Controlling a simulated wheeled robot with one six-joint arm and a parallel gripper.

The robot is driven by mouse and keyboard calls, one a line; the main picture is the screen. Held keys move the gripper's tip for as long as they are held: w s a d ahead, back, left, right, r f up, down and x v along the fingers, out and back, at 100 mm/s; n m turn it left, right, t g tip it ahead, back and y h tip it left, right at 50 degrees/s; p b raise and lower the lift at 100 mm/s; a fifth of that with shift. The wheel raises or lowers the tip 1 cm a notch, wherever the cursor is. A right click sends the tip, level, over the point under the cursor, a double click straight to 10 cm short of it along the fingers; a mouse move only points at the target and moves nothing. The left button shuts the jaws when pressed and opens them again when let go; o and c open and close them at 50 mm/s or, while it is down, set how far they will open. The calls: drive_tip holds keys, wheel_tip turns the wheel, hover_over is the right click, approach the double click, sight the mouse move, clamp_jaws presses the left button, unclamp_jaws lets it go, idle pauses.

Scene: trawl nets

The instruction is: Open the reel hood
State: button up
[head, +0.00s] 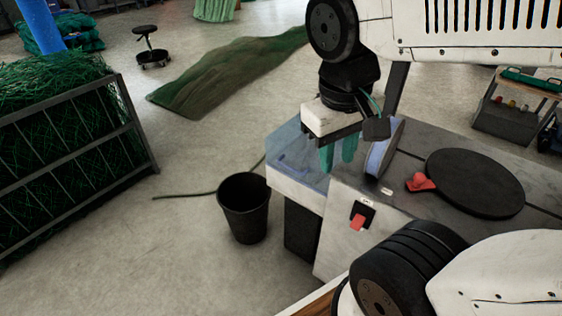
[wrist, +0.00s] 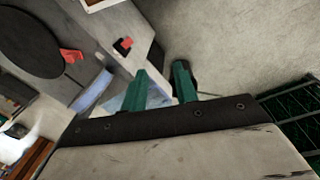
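A grey machine (head: 345,200) stands right of centre in the head view. A clear bluish cover (head: 288,150), which looks like the reel hood, sits over its left end; whether it is raised cannot be told. It shows partly behind my fingers in the wrist view (wrist: 115,102). A pale blue-edged upright disc or panel (head: 385,148) stands beside it, also in the wrist view (wrist: 92,92). My gripper (head: 338,165) has two green fingers over the cover's right part. In the wrist view (wrist: 160,68) they are apart with nothing between them. Contact with the cover cannot be told.
A black round plate (head: 475,183) and a red knob (head: 420,182) are on the machine top, a red switch (head: 358,220) on its front. A black bin (head: 243,207) stands left of the machine. A net-filled cage (head: 75,150) is far left. Floor between is mostly clear.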

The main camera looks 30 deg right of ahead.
sight(287, 167)
drive_tip(key=w+d+f+g+h, duration=0.1)
drive_tip(key=w+d+f+h, duration=0.35)
drive_tip(key=w, duration=0.45)
drive_tip(key=w+d+f+g+h, duration=0.2)
drive_tip(key=w+d+f+h, duration=0.1)
drive_tip(key=w+f+h, duration=0.4)
drive_tip(key=w+a+f+n+t+h, duration=0.1)
drive_tip(key=w+a+f+n+t, duration=0.2)
drive_tip(key=w+f, duration=0.55)
drive_tip(key=w+a+f+n+t+h, duration=0.15)
drive_tip(key=w+f+t, duration=0.35)
drive_tip(key=f, duration=0.7)
drive_tip(key=shift+n+y, duration=0.25)
drive_tip(key=shift+y, duration=0.15)
drive_tip(key=x, duration=0.7)
drive_tip(key=shift+w+d, duration=0.1)
drive_tip(key=shift+d, duration=0.3)
clamp_jaws()
